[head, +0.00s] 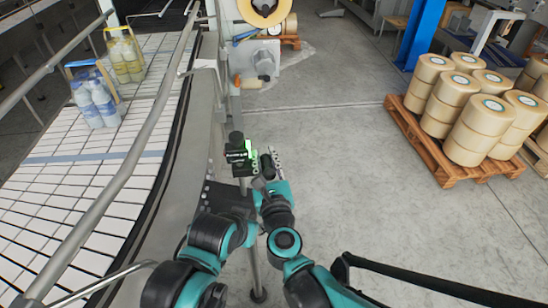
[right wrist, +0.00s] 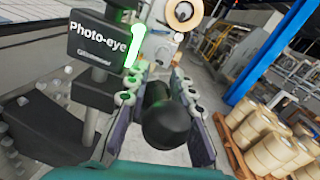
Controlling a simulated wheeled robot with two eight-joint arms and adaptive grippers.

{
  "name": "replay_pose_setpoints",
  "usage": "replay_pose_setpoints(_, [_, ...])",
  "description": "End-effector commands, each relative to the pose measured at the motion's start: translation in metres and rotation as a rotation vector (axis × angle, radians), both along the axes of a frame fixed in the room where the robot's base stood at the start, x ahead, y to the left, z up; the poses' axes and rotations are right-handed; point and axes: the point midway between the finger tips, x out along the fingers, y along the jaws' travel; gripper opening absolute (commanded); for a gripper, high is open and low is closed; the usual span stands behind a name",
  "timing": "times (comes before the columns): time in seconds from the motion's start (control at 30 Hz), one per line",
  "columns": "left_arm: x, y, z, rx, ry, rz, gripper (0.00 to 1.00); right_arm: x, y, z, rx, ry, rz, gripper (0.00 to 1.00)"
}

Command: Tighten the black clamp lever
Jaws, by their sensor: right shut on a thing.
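The black clamp lever (right wrist: 165,118) shows in the right wrist view as a dark rounded knob on a short stem. My right gripper (right wrist: 160,98) is shut on it, with one finger on each side. In the head view my right gripper (head: 267,160) is just right of the black photo-eye box (head: 237,155), and the lever is mostly hidden there. The photo-eye box also shows in the right wrist view (right wrist: 98,42), with a lit green strip. I cannot make out my left gripper in these views.
A conveyor (head: 70,190) with a metal rail (head: 130,160) runs along the left and carries shrink-wrapped bottle packs (head: 95,100). A wooden pallet (head: 435,160) of tape rolls stands at right, near a blue post (head: 420,35). The floor between is clear.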

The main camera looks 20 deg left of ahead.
Motion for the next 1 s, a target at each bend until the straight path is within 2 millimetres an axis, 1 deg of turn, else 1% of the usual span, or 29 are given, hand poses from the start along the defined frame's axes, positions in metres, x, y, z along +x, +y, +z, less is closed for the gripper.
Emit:
replay_pose_setpoints(0.37, [0.0,0.0,-0.001,0.0,0.0,0.0,0.4,0.0,-0.001,-0.002,0.004,0.004,-0.006,0.0])
replay_pose_setpoints(0.4, [0.0,0.0,-0.001,0.0,0.0,0.0,0.4,0.0,-0.001,-0.002,0.004,0.004,-0.006,0.26])
replay_pose_setpoints(0.43, [0.0,0.0,-0.001,0.0,0.0,0.0,0.4,0.0,-0.001,-0.002,0.004,0.004,-0.006,0.33])
replay_pose_setpoints(0.77, [0.0,0.0,0.0,0.0,0.0,0.0,0.4,0.0,0.0,0.001,0.001,0.002,-0.003,0.33])
replay_pose_setpoints(0.87, [0.0,0.0,0.0,0.0,0.0,0.0,0.4,0.0,0.0,0.008,0.002,0.001,-0.003,0.33])
replay_pose_setpoints(1.0, [0.0,0.0,0.0,0.0,0.0,0.0,0.4,-0.001,-0.001,0.028,0.001,0.002,-0.004,0.33])
